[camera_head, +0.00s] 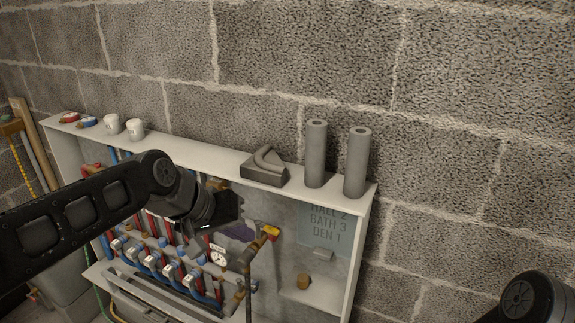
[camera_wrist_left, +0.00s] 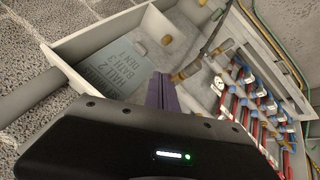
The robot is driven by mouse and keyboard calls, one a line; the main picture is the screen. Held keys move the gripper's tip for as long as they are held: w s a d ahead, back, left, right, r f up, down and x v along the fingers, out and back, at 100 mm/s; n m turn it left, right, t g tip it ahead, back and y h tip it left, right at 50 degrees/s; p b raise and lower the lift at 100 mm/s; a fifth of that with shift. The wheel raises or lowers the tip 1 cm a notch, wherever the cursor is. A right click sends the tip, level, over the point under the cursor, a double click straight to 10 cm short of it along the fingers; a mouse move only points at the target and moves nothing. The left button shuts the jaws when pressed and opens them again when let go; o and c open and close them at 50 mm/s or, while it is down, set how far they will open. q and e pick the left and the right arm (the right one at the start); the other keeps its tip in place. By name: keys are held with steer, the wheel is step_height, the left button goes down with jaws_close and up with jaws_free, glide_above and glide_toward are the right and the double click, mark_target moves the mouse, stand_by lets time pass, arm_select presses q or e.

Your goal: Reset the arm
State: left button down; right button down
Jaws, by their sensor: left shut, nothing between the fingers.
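My left arm comes in from the left in the head view and reaches in front of the white manifold cabinet (camera_head: 364,240). My left gripper (camera_head: 240,231) is partly hidden by its own wrist; its purple fingers show in front of the cabinet's interior. In the left wrist view the purple fingers (camera_wrist_left: 160,91) are together, with nothing seen between them. They point toward the cabinet (camera_wrist_left: 95,52), which appears turned in this view. Only a dark part of my right arm shows at the bottom right of the head view; its gripper is out of the picture.
Two grey tubes (camera_head: 316,155) and a grey bent piece (camera_head: 265,168) stand on the cabinet top, with white cups (camera_head: 134,128) and red and blue rolls (camera_head: 87,121) farther left. Inside are red and blue pipes and a gauge (camera_head: 219,258). A block wall rises behind.

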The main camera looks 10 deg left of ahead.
arm_select(q)
steer(key=w+d+f+t+p, duration=0.1)
steer(key=w+f, duration=0.2)
steer(key=f, duration=0.4)
steer(key=w+d+f+t, duration=0.1)
steer(key=w+f, duration=0.2)
steer(key=f, duration=0.4)
steer(key=s+d+f+g+p, duration=0.15)
steer(key=s+f, duration=0.25)
steer(key=f, duration=0.7)
steer(key=s+d+f+g+p, duration=0.1)
steer(key=s+d+f+g, duration=0.1)
steer(key=s+f, duration=0.7)
steer(key=s+d+f+g, duration=0.3)
steer(key=s+f, duration=0.5)
steer(key=s, duration=0.6)
steer(key=shift+s+d+f+g+p, duration=0.15)
steer(key=shift+d+f+g+p, duration=0.25)
steer(key=shift+d, duration=0.25)
steer(key=c, duration=2.2)
jaws_free()
